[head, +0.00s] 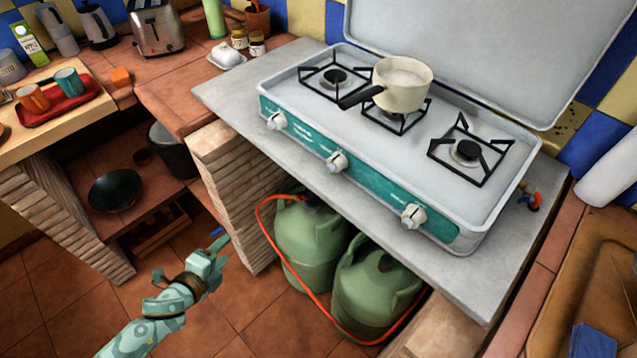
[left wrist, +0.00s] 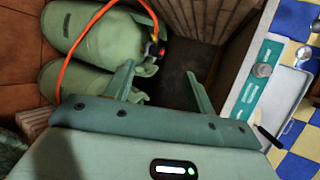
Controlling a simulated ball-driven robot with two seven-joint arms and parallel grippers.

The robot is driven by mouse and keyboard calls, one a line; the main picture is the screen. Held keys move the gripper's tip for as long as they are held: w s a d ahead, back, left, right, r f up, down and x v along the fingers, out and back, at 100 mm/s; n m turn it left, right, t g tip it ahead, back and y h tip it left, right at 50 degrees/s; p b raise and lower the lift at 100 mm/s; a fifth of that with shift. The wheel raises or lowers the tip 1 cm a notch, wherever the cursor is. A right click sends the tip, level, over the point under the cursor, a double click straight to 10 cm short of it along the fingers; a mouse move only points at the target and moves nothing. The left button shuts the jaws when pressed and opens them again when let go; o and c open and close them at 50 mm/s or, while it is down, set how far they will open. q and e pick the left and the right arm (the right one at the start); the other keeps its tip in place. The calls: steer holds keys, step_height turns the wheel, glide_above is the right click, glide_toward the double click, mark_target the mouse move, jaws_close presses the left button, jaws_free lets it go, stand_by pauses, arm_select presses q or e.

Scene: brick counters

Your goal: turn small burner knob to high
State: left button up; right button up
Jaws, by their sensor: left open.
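The camping stove (head: 275,86) stands on a grey counter with its lid raised. Its teal front panel carries three white knobs: left (head: 277,120), middle (head: 337,161) and right (head: 413,215). I cannot tell which knob serves the small burner. A cream saucepan (head: 405,92) sits on the middle burner. My left gripper (head: 216,243) is low over the floor, left of the gas cylinders and well below the knobs. It is open and empty in the left wrist view (left wrist: 158,84), where part of the stove panel (left wrist: 247,85) shows at right. My right gripper is not seen.
Green gas cylinders (head: 310,235) with an orange hose (head: 290,275) stand under the counter (head: 235,92). A brick pillar (head: 233,190) lies between my left gripper and the stove's left end. Open floor surrounds my left gripper.

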arm_select(q)
steer(key=w+d+r+m+t+h+b, duration=0.1)
steer(key=w+d+r+m+h+b, duration=0.1)
steer(key=d+r+m+h, duration=0.5)
steer(key=m+h, duration=0.1)
steer(key=m, duration=1.4)
glide_toward(328, 170)
steer(key=v, duration=0.7)
steer(key=p+x, duration=0.2)
steer(key=x, duration=1.4)
steer(key=shift+w+d+p, duration=0.25)
steer(key=shift+w+p, duration=0.05)
steer(key=shift+p, duration=0.1)
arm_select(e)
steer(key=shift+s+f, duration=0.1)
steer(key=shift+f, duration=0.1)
arm_select(q)
steer(key=shift+c, duration=0.3)
steer(key=c, duration=0.9)
